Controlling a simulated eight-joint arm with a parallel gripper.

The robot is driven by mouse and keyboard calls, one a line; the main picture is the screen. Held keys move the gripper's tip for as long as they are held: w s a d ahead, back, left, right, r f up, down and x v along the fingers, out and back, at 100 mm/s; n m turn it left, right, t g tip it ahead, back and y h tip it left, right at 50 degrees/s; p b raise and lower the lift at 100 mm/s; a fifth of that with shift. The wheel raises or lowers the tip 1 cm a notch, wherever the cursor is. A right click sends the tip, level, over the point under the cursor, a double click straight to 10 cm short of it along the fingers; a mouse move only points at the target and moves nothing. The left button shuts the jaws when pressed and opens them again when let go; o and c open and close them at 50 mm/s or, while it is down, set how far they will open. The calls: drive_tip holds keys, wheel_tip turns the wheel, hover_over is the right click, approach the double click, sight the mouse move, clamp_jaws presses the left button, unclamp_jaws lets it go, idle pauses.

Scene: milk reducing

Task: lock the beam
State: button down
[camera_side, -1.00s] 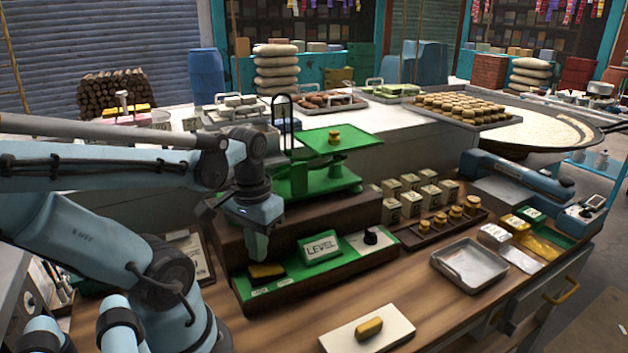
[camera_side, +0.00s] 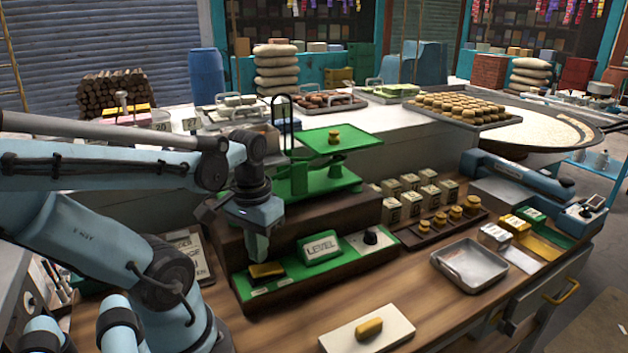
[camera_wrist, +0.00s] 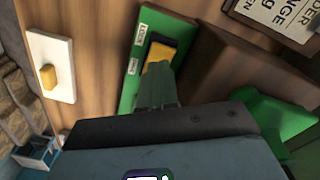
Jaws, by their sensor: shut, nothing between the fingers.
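The green scale (camera_side: 320,180) stands on a dark stepped base, a small brass weight (camera_side: 334,137) on its upper plate. On the green strip along the base's front is a yellow and black rocker switch (camera_side: 268,270) with small white labels beside it. The switch also shows in the wrist view (camera_wrist: 167,50), its near end hidden by my fingers. My gripper (camera_side: 257,258) points down at the switch, shut and empty. In the wrist view its fingertips (camera_wrist: 160,68) overlap the switch's yellow end; I cannot tell whether they touch it.
A LEVEL sign (camera_side: 320,247) and a black knob (camera_side: 371,237) stand right of the switch on the strip. A white board with a yellow block (camera_side: 369,327) lies in front. A metal tray (camera_side: 470,265) and brass weights (camera_side: 455,213) are to the right. Bare wood lies between.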

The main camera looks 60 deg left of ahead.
sight(260, 269)
drive_tip(key=shift+f, duration=1.3)
idle(0.6)
drive_tip(key=shift+r, duration=3.55)
drive_tip(key=w+d+m+t, duration=0.6)
drive_tip(key=w+d, duration=0.3)
drive_tip(key=w, duration=0.3)
drive_tip(key=shift+w+d+r+t, duration=0.15)
drive_tip(key=shift+w+d+t, duration=0.1)
drive_tip(key=shift+t, duration=0.35)
